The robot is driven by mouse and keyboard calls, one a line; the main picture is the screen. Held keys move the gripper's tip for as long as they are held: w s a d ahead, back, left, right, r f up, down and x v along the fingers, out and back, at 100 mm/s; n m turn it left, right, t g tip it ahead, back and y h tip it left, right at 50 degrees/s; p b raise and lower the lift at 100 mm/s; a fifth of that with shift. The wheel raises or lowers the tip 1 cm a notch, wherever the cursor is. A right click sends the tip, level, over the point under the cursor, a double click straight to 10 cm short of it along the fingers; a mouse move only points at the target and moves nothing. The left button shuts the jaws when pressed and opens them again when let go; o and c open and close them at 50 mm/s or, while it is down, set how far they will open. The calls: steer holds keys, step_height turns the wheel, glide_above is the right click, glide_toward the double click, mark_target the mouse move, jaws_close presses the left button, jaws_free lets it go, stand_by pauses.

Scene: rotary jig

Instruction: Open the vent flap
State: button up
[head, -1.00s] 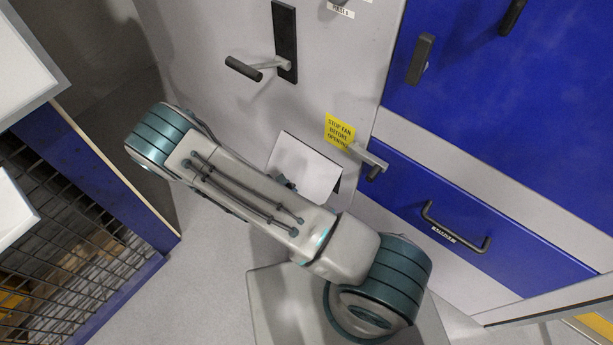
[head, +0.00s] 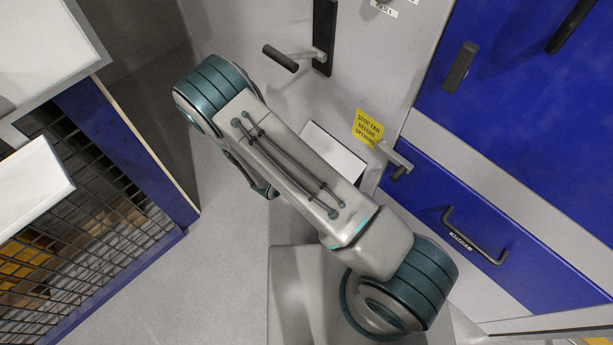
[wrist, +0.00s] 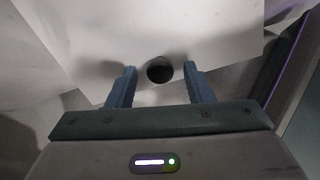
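The vent flap (head: 335,150) is a pale panel low on the grey wall, below the yellow "STOP FAN BEFORE OPENING" label (head: 368,127). A dark gap shows by its right edge, and my arm hides its lower left part. In the wrist view a pale panel, which looks like the flap (wrist: 180,28), fills the upper middle. My gripper (wrist: 159,76) is open, with its two fingers apart in front of that panel. A dark round spot (wrist: 160,68) lies between the fingertips; I cannot tell whether it is a knob or a hole, or whether the fingers touch anything. The head view hides the gripper behind my arm.
A lever handle (head: 300,57) sticks out above the flap. A small grey handle (head: 395,158) stands out just right of it. The blue drawer (head: 440,215) with a black bar handle (head: 475,236) is to the right. A mesh-sided blue cage (head: 90,200) stands left, with clear floor between.

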steer(key=p+v, duration=0.2)
steer(key=v, duration=1.1)
steer(key=shift+s+r+p, duration=0.15)
steer(key=shift+r+p, duration=0.2)
steer(key=shift+a, duration=0.15)
